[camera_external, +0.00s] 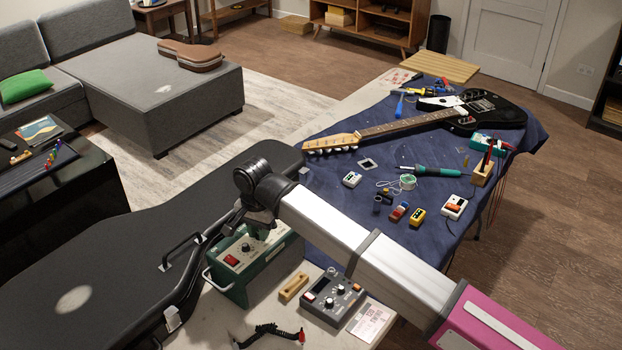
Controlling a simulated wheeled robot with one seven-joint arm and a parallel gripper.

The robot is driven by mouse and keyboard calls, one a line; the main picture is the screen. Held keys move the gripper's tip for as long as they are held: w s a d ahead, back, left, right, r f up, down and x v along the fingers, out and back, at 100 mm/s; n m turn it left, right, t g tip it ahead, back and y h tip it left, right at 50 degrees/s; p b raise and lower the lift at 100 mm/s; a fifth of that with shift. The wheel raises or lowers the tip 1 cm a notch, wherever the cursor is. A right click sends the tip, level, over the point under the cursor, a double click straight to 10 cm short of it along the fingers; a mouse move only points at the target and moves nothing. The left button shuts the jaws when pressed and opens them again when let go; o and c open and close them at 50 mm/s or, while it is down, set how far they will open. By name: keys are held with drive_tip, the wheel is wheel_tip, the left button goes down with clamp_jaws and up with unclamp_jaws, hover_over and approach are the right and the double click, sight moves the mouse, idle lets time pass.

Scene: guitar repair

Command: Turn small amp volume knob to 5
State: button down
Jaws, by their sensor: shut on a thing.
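The small amp looks to be the green box (262,276) with a metal handle, standing at the near left end of the table. Its top panel has a red part (231,260) and a small dark knob (246,247). My gripper (259,231) is at the far edge of this panel, at the end of my arm. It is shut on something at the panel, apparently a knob. The fingertips and the held part are small and mostly hidden by the dark wrist. I cannot read the dial's numbers.
A black guitar case (120,245) lies close to the amp's left. A grey device with knobs (334,298) and a wooden block (293,287) are right of the amp. A guitar (385,127), pedals and tools lie on the blue cloth (325,205).

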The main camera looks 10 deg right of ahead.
drive_tip(key=shift+r, duration=0.1)
drive_tip(key=c, duration=1)
unclamp_jaws()
drive_tip(key=shift+c, duration=0.2)
wheel_tip(320, 180, up, 11)
